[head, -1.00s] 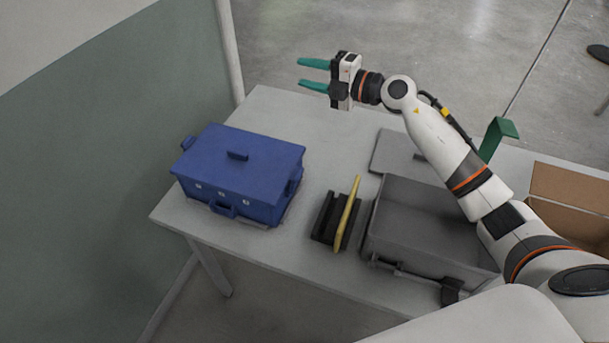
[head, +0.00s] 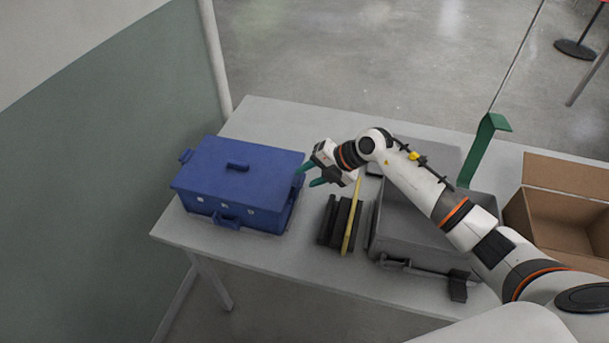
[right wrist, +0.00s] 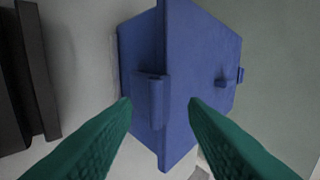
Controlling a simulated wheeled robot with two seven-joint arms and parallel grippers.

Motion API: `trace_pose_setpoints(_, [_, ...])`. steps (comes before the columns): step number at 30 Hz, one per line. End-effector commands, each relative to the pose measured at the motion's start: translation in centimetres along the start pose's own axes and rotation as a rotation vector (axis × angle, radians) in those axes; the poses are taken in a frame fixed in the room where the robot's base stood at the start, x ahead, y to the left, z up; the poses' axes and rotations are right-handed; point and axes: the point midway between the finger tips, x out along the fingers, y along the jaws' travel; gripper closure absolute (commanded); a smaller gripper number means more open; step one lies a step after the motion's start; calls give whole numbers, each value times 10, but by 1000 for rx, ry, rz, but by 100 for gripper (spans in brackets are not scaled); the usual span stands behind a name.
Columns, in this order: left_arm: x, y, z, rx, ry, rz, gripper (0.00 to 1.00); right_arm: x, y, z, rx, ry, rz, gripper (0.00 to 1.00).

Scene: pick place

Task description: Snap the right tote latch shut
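The blue tote (head: 235,180) sits on the left of the table with its lid on. Its right latch (right wrist: 150,98) shows in the right wrist view as a blue tab on the near side of the tote; I cannot tell whether it is snapped. A left latch (head: 186,156) sticks out on the opposite side. My right gripper (head: 306,177) is at the tote's right side, open and empty. In the right wrist view its two green fingers (right wrist: 160,105) are apart, with the latch between their tips in the picture; contact is not visible. My left gripper is not in view.
A black holder with a yellow piece (head: 352,218) stands close to the tote's right. A grey case (head: 410,235) lies open beside it, under my right arm. A green bracket (head: 482,150) and a cardboard box (head: 560,215) are farther right. The table's back left is clear.

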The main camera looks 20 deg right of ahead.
Motion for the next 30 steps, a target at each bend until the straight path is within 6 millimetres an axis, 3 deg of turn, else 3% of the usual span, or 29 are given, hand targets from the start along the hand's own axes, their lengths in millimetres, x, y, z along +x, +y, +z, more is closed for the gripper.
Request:
trace_pose_setpoints(6, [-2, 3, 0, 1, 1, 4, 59, 22, -1, -1, 1, 1, -2, 60])
trace_pose_setpoints(16, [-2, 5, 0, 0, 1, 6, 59, 26, 0, -1, -1, 2, -1, 60])
trace_pose_setpoints(24, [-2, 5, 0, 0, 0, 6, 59, 26, 0, -1, 0, 2, -1, 100])
trace_pose_setpoints(30, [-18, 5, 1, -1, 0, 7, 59, 24, -7, -1, 0, 1, 42, 100])
